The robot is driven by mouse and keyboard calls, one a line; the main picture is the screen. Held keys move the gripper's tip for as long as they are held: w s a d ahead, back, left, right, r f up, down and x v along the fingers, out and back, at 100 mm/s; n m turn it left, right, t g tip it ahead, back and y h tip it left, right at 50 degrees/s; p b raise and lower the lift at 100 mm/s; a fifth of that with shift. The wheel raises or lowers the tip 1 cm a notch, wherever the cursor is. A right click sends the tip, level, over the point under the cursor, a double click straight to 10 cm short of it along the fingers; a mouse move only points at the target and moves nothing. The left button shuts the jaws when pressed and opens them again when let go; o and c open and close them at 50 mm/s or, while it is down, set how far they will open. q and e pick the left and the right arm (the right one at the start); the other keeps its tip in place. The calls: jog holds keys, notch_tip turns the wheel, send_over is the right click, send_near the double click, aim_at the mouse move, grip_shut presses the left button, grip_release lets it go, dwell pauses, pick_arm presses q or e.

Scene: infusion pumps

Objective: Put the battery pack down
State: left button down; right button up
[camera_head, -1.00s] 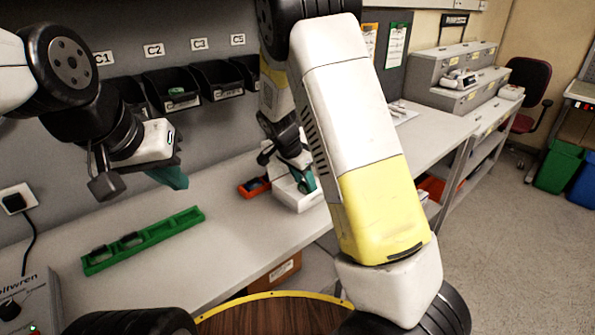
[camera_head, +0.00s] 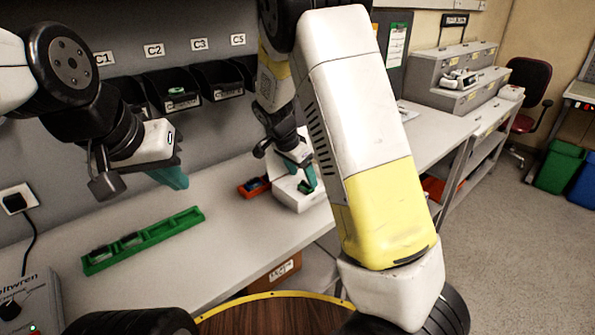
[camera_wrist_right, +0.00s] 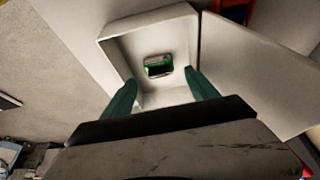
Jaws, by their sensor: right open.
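The battery pack (camera_wrist_right: 158,65), dark with a green edge, lies inside a white open-topped box (camera_wrist_right: 150,20) in the right wrist view. My right gripper (camera_wrist_right: 157,88) is open, with its teal fingers apart and the pack visible between and beyond them. In the head view the right gripper (camera_head: 303,173) is over the white box (camera_head: 296,203), with a bit of green showing below the fingers. My left gripper (camera_head: 170,178) hangs above the bench at the left; whether its fingers are apart cannot be told.
A green tray (camera_head: 163,231) holding a few dark packs lies on the bench (camera_head: 225,235). A red bin (camera_head: 248,192) with dark contents stands left of the white box. Black bins (camera_head: 220,80) hang on the back wall. A grey device (camera_head: 28,300) stands at the front left.

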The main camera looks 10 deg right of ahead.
jog(key=v, duration=0.8)
jog(key=s+d+r+n+t+y, duration=0.1)
jog(key=s+r+n, duration=0.3)
jog(key=s, duration=0.4)
jog(key=s+d+r+n+t+y, duration=0.1)
jog(key=s+d+r+n+y, duration=0.2)
jog(key=s, duration=0.6)
jog(key=s+d+r+n+t+y, duration=0.1)
jog(key=s+r+n, duration=0.3)
jog(key=s, duration=0.4)
jog(key=shift+s+d+r+n+t+y, duration=0.25)
jog(key=shift+d+r+n+t+y, duration=0.05)
jog(key=shift+d+r+y, duration=0.2)
